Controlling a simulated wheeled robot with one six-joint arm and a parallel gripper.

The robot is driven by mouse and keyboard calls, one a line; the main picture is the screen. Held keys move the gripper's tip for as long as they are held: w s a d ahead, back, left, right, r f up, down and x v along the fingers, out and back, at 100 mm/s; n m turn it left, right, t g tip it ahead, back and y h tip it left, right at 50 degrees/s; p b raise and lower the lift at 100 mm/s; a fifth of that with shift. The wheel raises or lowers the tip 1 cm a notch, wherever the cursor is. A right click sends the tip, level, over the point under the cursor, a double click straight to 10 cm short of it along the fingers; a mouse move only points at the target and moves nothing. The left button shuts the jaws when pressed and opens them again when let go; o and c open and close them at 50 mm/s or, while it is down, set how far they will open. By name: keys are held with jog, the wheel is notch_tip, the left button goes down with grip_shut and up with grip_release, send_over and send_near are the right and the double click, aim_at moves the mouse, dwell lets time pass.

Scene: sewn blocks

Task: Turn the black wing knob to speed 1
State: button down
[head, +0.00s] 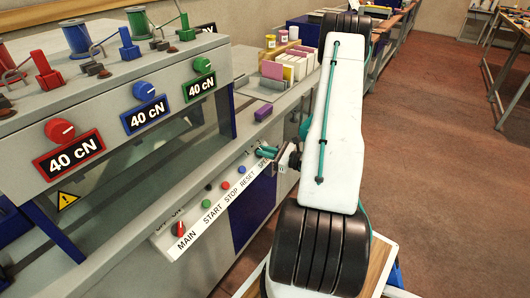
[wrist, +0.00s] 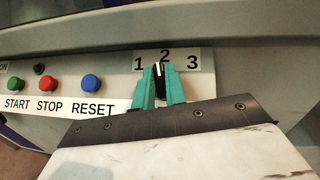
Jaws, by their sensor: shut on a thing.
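In the head view my gripper (head: 267,152) is at the right end of the control strip. The knob is hidden there behind the fingers and arm.
Blue RESET (wrist: 91,83), red STOP (wrist: 46,83) and green START (wrist: 15,84) buttons lie left of the knob. A red MAIN switch (head: 179,229) is at the strip's near end. A purple block (head: 262,113) lies on the ledge above.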

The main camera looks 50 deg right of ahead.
jog(key=n+g+y, duration=0.2)
jog(key=n+y, duration=0.1)
jog(key=n, duration=0.1)
jog(key=n+g+y, duration=0.2)
jog(key=n+y, duration=0.1)
jog(key=n, duration=0.2)
jog(key=shift+w+d, duration=0.1)
jog(key=shift+d, duration=0.05)
jog(key=shift+g, duration=0.3)
jog(key=c, duration=1.4)
grip_release()
jog(key=shift+c, duration=0.2)
jog(key=v, duration=0.7)
jog(key=shift+s+d, duration=0.2)
jog(key=shift+s, duration=0.05)
